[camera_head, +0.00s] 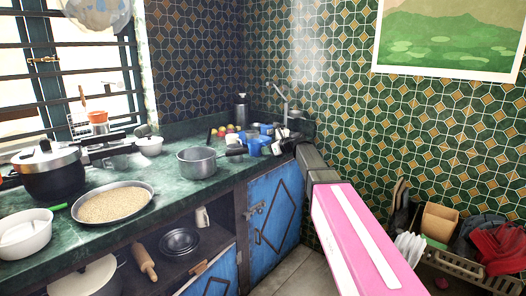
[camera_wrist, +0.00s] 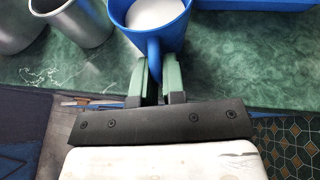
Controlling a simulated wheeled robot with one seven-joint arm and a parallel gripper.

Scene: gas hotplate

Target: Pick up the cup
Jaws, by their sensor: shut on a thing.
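The cup (camera_wrist: 172,40) is blue with something white inside, and stands at the top middle of the wrist view, over the green counter. Its handle (camera_wrist: 154,58) points toward me. My gripper (camera_wrist: 157,80) is shut on this handle, with one green finger on each side. I cannot tell whether the cup's base touches the counter. In the head view my gripper is small and partly hidden behind my arm, beside small blue things (camera_head: 255,147) at the counter's far right end.
Metal cups (camera_wrist: 85,22) stand left of the cup, and a blue object (camera_wrist: 255,4) lies close on its right. A grey saucepan (camera_head: 199,162), a pan of grain (camera_head: 113,204) and a pressure cooker (camera_head: 50,172) stand along the counter (camera_head: 172,189). A tiled wall rises behind.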

